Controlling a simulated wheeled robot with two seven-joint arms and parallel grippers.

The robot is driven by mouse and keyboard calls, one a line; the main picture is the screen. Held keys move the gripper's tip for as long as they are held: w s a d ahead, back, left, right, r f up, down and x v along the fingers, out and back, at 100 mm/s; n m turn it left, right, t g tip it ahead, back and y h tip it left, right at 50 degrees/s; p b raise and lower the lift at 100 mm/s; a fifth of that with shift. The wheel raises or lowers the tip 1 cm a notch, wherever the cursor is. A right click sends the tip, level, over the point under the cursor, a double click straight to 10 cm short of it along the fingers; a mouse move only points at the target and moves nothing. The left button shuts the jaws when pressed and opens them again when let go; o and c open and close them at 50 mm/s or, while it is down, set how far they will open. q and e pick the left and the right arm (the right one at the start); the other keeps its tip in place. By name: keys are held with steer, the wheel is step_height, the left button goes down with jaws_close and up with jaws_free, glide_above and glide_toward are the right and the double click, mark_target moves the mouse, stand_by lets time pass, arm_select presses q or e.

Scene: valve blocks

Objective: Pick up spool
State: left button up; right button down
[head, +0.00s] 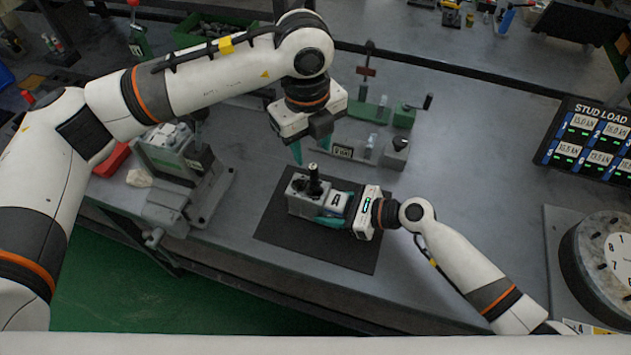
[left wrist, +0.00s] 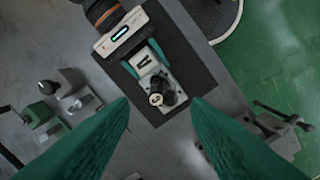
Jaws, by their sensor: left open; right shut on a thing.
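The spool (head: 314,180) is a dark, stepped cylinder standing up out of the grey valve block (head: 299,205) marked A. In the left wrist view the spool (left wrist: 166,92) shows nearly end-on, just beyond and between my fingertips. My left gripper (head: 311,152) is open and empty, above the spool and apart from it. My right gripper (head: 337,208) is shut on the valve block from the right side, with its teal fingers along the block. How deep the spool sits in the block is hidden.
The block is over a dark mat (head: 278,236). A grey vise (head: 185,190) stands at the left. A labelled rack (head: 343,151) and green fixtures (head: 395,116) stand behind. A stud load display (head: 592,140) and round gauge (head: 603,255) are at the right.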

mark_target(314, 179)
arm_select(q)
steer(key=shift+n, duration=0.7)
step_height(314, 179, down, 7)
steer(key=shift+w+d+r, duration=0.1)
steer(key=shift+w+r, duration=0.05)
steer(key=shift+r, duration=0.05)
steer(key=shift+w+d+f, duration=0.1)
steer(key=shift+w+f, duration=0.15)
steer(key=shift+f, duration=1.1)
steer(key=shift+w+d+f, duration=0.1)
steer(key=shift+w+f, duration=0.1)
steer(key=shift+f, duration=1.15)
jaws_close()
